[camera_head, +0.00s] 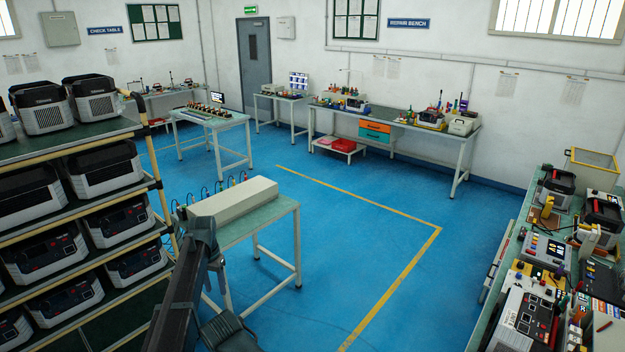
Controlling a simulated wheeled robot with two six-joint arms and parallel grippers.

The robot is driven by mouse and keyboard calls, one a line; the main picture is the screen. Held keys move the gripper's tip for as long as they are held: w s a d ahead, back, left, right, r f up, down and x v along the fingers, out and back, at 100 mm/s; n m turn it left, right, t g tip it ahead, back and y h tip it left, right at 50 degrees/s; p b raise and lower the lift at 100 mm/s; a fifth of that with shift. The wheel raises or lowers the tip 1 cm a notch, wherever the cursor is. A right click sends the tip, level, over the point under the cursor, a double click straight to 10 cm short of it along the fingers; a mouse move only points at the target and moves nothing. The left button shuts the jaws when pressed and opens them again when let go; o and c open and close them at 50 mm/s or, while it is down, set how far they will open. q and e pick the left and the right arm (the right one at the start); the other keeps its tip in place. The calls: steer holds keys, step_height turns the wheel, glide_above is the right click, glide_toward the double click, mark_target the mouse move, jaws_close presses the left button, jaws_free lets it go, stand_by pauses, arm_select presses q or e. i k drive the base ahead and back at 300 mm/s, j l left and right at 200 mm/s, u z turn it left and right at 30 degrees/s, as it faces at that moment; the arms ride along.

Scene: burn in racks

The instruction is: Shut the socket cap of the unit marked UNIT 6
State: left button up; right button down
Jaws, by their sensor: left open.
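Several grey and black power units stand on the rack at left, such as one on the top shelf (92,97), one on the middle shelf (118,220) and one lower down (137,262). Their markings are too small to read, so I cannot tell which is UNIT 6. No socket cap can be made out. My left gripper (228,331) is at the bottom edge, open and partly cut off, well apart from the rack units. My right gripper is not in view.
A table (270,222) with a long pale box (232,201) stands close behind my left arm. A crowded bench (503,270) runs along the right. The repair bench (398,122) is at the back wall. Blue floor (345,255) with a yellow line is clear in the middle.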

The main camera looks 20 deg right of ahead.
mark_target(516, 327)
steer(key=i+j+u, duration=0.15)
steer(key=i, duration=0.5)
steer(key=i+z, duration=0.75)
steer(key=i+l+z, duration=0.15)
steer(key=z, duration=0.35)
steer(key=i+z, duration=0.45)
steer(key=i+j+z, duration=0.1)
steer(key=z, duration=0.4)
steer(key=i+j+z, duration=0.2)
steer(key=z, duration=0.3)
steer(key=i+j+z, duration=0.1)
steer(key=i+z, duration=0.35)
steer(key=i+j+z, duration=0.15)
steer(key=i+z, duration=0.15)
steer(key=z, duration=0.2)
steer(key=i+j+z, duration=0.3)
steer(key=z, duration=0.15)
